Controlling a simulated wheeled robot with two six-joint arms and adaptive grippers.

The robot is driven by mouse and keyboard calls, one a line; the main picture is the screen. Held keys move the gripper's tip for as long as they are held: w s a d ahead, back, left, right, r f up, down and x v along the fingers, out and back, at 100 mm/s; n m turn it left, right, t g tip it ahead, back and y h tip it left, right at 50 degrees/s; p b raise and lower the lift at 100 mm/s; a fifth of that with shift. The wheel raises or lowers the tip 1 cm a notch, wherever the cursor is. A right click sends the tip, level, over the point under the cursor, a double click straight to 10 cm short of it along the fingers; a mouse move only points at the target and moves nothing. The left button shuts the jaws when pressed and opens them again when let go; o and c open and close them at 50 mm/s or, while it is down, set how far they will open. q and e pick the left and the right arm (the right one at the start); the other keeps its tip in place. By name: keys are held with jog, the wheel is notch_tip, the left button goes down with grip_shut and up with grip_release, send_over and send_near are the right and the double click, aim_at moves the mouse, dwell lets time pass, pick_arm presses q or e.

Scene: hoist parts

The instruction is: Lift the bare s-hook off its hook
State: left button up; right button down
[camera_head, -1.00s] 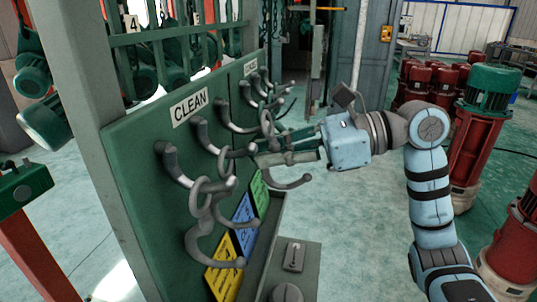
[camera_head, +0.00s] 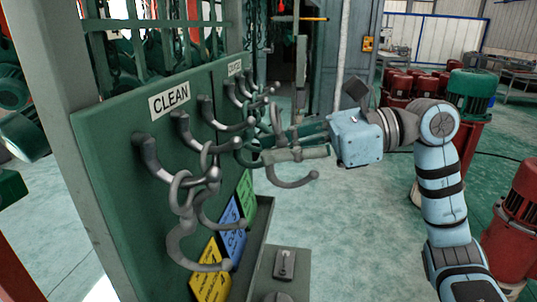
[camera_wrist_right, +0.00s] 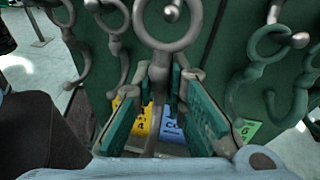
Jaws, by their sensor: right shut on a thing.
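My right gripper (camera_head: 268,156) is shut on a grey s-hook, whose lower curve (camera_head: 292,182) shows below the fingers in the head view. In the right wrist view its shank stands between the green finger pads (camera_wrist_right: 165,105), with its ring (camera_wrist_right: 168,22) above them. A rounded hook end shows within the ring. I cannot tell whether the ring still rests on that wall hook. The fingers partly hide the s-hook in the head view. My left gripper is not in view.
The green board (camera_head: 115,140) with a CLEAN label (camera_head: 169,101) carries several wall hooks. Other s-hooks hang close by, one nearest the camera (camera_head: 178,245) and others on both sides in the wrist view (camera_wrist_right: 265,62).

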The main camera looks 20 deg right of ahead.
jog(key=s+d+f+b, duration=0.2)
jog(key=s+d+b, duration=0.3)
jog(key=d, duration=0.3)
jog(key=shift+b, duration=0.6)
jog(key=shift+s+d, duration=0.1)
